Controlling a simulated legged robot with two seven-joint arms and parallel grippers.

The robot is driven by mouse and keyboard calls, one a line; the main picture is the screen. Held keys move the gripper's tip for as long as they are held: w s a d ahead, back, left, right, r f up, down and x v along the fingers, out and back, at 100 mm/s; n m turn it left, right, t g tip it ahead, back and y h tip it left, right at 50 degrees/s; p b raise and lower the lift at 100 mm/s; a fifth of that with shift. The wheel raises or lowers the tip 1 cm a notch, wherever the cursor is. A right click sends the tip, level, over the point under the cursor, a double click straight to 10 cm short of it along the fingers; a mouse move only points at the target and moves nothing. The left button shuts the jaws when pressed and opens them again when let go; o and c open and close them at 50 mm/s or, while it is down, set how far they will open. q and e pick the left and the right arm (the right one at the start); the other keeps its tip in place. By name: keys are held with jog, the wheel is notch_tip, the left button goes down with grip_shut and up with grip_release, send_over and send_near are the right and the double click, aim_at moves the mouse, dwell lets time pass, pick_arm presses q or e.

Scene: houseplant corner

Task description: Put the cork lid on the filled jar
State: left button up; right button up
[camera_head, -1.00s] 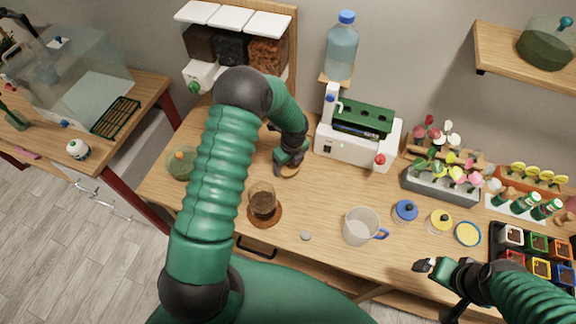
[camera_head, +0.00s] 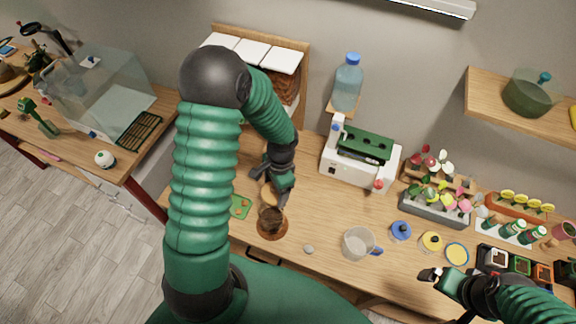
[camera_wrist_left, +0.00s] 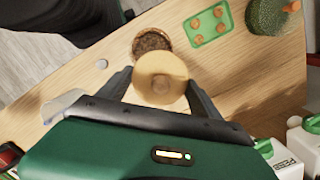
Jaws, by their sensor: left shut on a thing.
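The cork lid (camera_head: 268,195) is a round tan disc with a small knob, clearest in the left wrist view (camera_wrist_left: 160,78). My left gripper (camera_head: 277,200) is shut on it, one finger at each side. In the left wrist view the jar (camera_wrist_left: 150,40) is partly hidden by the lid. The lid is held beside and above the jar, apart from it. My right gripper (camera_head: 432,274) is near the table's front right; its opening is unclear.
A green tray with orange pieces (camera_head: 240,206) lies left of the jar. A small grey pebble (camera_head: 309,249) and a glass mug with a blue handle (camera_head: 358,244) are to the right. A white machine (camera_head: 357,158) stands behind.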

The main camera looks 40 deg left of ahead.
aim_at(271, 200)
pick_arm(q)
jog(key=s+r+n, duration=0.1)
jog(key=s+n+p, duration=0.1)
jog(key=s+r+n, duration=0.1)
jog(key=shift+d+r+n, duration=0.25)
jog(key=shift+r+n, duration=0.05)
jog(key=shift+s+f+n+h, duration=0.1)
jog(key=shift+s+n+h, duration=0.2)
jog(key=shift+n, duration=0.1)
notch_tip(271, 200, down, 5)
jog(key=b, duration=0.4)
jog(key=shift+w, duration=0.1)
jog(key=shift+d+f+b, duration=0.1)
jog(key=shift+f+b, duration=0.65)
jog(key=shift+f, duration=0.1)
pick_arm(e)
jog(key=x, duration=0.2)
jog(key=shift+s+f, duration=0.15)
jog(key=shift+f, duration=0.3)
pick_arm(q)
jog(key=shift+r+p, duration=0.2)
jog(key=shift+p, duration=0.15)
pick_arm(e)
jog(key=shift+r, duration=0.35)
pick_arm(q)
jog(key=shift+f, duration=0.2)
pick_arm(e)
jog(key=shift+r, duration=0.1)
